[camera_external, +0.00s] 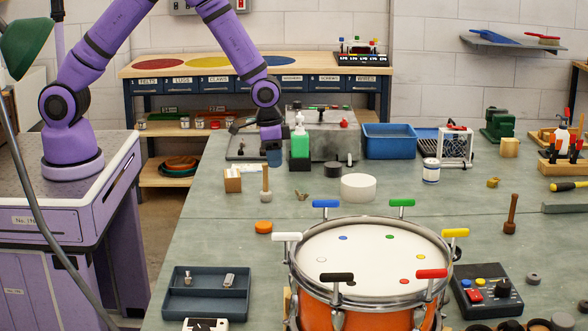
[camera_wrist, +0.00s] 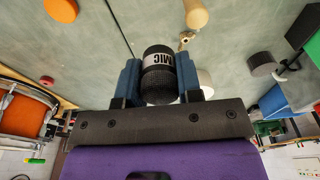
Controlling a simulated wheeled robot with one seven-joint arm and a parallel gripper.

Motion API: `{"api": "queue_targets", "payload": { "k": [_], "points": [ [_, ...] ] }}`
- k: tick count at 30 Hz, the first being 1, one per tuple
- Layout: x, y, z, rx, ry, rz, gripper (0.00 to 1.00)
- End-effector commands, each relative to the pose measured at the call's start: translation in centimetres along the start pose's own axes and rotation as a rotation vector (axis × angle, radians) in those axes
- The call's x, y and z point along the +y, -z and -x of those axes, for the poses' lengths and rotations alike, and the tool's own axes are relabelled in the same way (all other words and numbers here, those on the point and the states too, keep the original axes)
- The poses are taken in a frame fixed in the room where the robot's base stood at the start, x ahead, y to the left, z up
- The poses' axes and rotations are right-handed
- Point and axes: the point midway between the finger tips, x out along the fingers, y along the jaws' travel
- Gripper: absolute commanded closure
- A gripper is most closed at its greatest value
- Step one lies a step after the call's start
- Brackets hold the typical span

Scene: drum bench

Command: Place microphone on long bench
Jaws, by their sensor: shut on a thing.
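The microphone (camera_wrist: 158,85) is black with a white MIC label, between the two blue fingers of my gripper in the wrist view. My gripper (camera_external: 273,157) is shut on it. In the external view it hangs over the back left part of the long grey-green bench (camera_external: 215,225), left of the green bottle. I cannot make out the microphone there, nor tell its height above the bench.
A green bottle (camera_external: 300,147) and a grey metal box (camera_external: 333,140) stand close by my gripper. The drum (camera_external: 370,265) stands at the front. The left bench surface is fairly clear.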

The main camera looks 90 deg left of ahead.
Motion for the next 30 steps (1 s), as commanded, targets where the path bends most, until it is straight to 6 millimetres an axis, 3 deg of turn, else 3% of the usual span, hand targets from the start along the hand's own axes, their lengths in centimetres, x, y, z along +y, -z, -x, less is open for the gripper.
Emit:
{"api": "queue_targets", "payload": {
  "k": [5,16,23,30],
  "points": [
    [3.0,0.2,-0.3,-0.002,-0.004,-0.028,0.94],
    [17.2,-0.7,-1.2,-0.005,-0.018,-0.136,0.94],
    [26.3,-3.2,-1.5,-0.005,-0.026,-0.204,0.94],
    [35.4,-7.4,-1.7,-0.005,-0.034,-0.276,0.94]
  ]
}}
